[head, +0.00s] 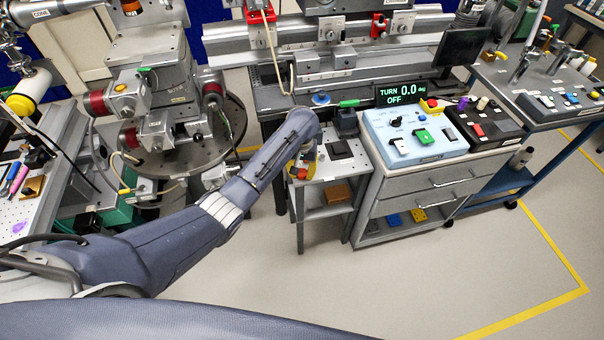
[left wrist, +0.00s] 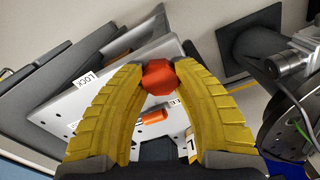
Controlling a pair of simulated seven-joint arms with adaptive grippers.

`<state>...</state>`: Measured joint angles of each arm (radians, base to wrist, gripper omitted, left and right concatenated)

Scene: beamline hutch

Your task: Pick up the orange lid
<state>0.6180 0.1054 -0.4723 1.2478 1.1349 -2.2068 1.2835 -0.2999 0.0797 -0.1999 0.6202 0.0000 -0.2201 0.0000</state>
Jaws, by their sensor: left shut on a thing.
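The orange lid (left wrist: 158,76), a red-orange faceted piece, sits between the yellow fingertips of my left gripper (left wrist: 157,78) in the left wrist view. Both fingers touch it, and the gripper is shut on it. In the head view my left gripper (head: 299,170) points down at the small side table, mostly hidden by my wrist, with a bit of orange showing. Whether the lid is clear of the surface is hard to tell. My right gripper is in neither view.
A smaller orange piece (left wrist: 153,116) lies on the perforated plate (left wrist: 66,108) below the fingers. The blue control box (head: 415,133) stands right of the side table. A round turntable base (head: 180,160) is to the left. The floor in front is clear.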

